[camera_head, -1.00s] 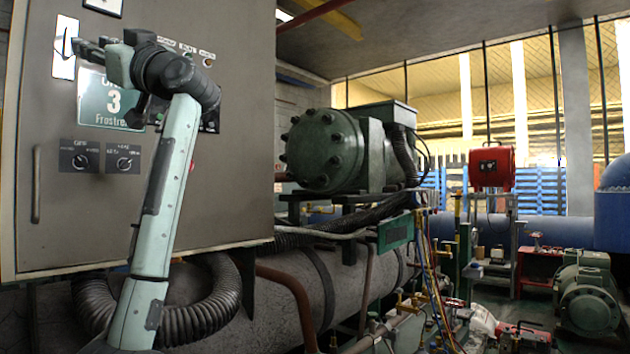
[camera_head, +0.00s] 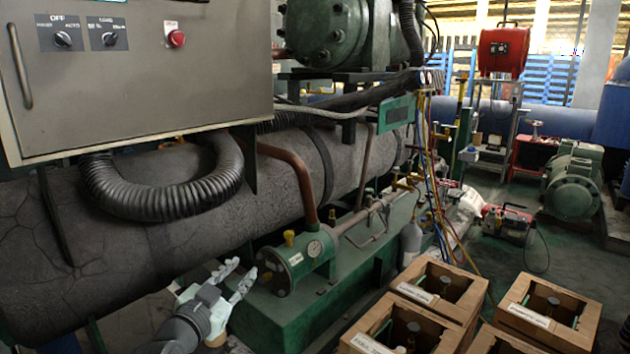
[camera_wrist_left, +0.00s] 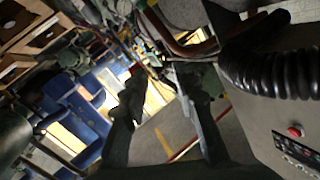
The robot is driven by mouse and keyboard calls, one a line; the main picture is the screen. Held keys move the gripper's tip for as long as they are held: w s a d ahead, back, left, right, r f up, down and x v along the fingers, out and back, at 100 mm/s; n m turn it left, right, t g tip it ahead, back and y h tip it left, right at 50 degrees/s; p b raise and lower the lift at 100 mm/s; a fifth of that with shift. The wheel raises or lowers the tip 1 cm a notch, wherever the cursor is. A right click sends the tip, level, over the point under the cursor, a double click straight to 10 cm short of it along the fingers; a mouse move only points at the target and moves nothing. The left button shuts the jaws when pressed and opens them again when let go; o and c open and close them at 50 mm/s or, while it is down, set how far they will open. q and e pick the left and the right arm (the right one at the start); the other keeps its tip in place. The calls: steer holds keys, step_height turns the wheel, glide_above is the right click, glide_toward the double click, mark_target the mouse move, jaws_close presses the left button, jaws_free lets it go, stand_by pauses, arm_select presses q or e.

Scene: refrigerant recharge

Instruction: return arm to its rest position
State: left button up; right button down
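In the left wrist view the open fingers (camera_wrist_left: 165,92) frame a bare patch of floor and background. Whether the fingers touch the green cylinder cannot be told. My right gripper is not in view.
The grey control cabinet (camera_head: 130,85) hangs at upper left, with a black ribbed hose (camera_head: 165,198) below it. A long dark tank (camera_head: 110,265) lies behind the gripper. Wooden crates (camera_head: 437,287) with bottles stand at lower right. Open floor (camera_head: 520,250) lies beyond them.

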arm_select(q)
steer(key=s+a+f+n+g+y, duration=0.15)
steer(key=s+f+g, duration=0.25)
steer(key=s+f, duration=0.55)
steer(key=s+a+f+n+g+y, duration=0.1)
steer(key=s+a+f+g, duration=0.35)
steer(key=f, duration=0.75)
steer(key=s+a+f+n+g+y, duration=0.1)
steer(key=s+f, duration=0.4)
steer(key=s, duration=0.6)
steer(key=s+a+f+n+g+y, duration=0.2)
steer(key=s+a+f+g, duration=0.2)
steer(key=s, duration=0.6)
steer(key=shift+s+f+y+p, duration=0.3)
steer(key=shift+s+f+y, duration=0.05)
steer(key=shift+f, duration=0.05)
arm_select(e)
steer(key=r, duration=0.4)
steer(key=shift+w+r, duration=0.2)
arm_select(q)
steer(key=shift+a, duration=0.1)
